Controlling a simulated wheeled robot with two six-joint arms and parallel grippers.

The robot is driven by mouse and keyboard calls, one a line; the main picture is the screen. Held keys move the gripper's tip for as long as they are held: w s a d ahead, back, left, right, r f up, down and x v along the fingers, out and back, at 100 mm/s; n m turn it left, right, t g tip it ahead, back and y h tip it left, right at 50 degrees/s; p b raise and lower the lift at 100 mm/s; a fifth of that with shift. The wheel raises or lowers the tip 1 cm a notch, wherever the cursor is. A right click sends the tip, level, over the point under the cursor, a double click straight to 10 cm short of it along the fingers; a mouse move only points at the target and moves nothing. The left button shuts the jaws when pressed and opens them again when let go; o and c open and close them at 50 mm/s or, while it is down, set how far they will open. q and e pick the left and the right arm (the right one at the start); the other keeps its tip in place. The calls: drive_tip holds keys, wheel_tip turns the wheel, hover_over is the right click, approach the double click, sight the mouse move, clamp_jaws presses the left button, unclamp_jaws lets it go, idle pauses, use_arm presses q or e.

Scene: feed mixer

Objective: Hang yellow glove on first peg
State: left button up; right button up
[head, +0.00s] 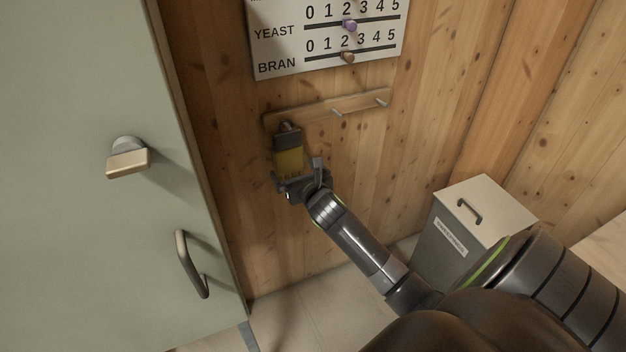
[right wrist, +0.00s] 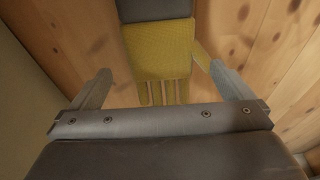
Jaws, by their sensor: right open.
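The yellow glove (head: 288,160) hangs from the leftmost peg (head: 287,126) of the wooden peg rail, its dark cuff up and its fingers down. In the right wrist view the glove (right wrist: 160,52) is ahead of the jaws, its fingers pointing down between them. My right gripper (head: 302,182) is at the glove's lower part, in front of the wall. Its jaws (right wrist: 165,88) are open, spread wide on both sides of the glove. The peg is partly hidden by the cuff. My left gripper is not in view.
A board with sliders (head: 330,35) is above. A pale green door (head: 80,200) with a latch and handle stands at left. A grey lidded bin (head: 455,235) stands on the floor at right.

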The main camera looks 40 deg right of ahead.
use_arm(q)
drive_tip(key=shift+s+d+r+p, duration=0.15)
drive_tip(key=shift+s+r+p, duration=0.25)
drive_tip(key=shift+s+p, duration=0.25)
use_arm(e)
drive_tip(key=v, duration=1.6)
